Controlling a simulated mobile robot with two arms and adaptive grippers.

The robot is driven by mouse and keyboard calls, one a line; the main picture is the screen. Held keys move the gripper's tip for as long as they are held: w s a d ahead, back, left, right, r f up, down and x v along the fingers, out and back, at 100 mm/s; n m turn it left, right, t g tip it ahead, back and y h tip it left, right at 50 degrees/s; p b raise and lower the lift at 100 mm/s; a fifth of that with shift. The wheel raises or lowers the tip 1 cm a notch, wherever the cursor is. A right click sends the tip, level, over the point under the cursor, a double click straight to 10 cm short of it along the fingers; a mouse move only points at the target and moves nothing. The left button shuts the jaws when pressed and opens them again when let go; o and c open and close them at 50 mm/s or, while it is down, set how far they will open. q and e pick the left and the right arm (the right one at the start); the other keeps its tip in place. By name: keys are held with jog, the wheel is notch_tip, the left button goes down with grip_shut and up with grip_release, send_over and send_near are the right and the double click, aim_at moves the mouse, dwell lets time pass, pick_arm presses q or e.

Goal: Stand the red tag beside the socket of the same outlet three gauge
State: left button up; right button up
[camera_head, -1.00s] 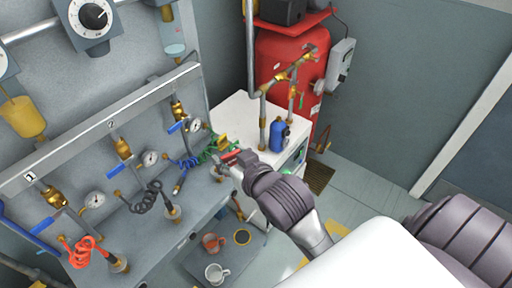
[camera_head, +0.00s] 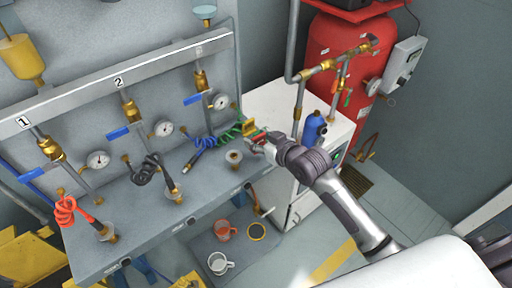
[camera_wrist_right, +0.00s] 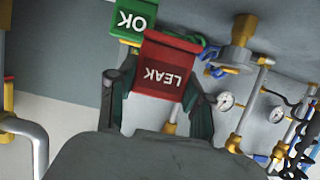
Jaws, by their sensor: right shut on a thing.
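The red tag (camera_head: 259,139) is held in my right gripper (camera_head: 264,142), at the right end of the bench. In the right wrist view the red tag (camera_wrist_right: 168,68) reads LEAK, upside down, between the two fingers (camera_wrist_right: 156,100). The outlet three gauge (camera_head: 221,102) is a white dial up and left of the gripper. A round bench socket (camera_head: 234,158) lies below that gauge, left of and below the tag; the tag is apart from it. A green tag reading OK (camera_wrist_right: 134,20) shows beyond the red one. My left gripper is out of view.
A green coiled hose (camera_head: 231,134) and a blue hose (camera_head: 204,143) lie close to the left of the gripper. A white cabinet (camera_head: 268,107) with a blue bottle (camera_head: 314,127) stands to the right. Cups (camera_head: 220,263) sit on a low mat.

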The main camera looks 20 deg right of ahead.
jog(key=shift+w+a+f, duration=0.2)
jog(key=shift+w+f, duration=0.25)
jog(key=shift+w, duration=0.1)
jog(key=shift+f, duration=1.95)
jog(key=shift+f, duration=0.1)
jog(key=o, duration=1)
jog(key=shift+o, duration=0.2)
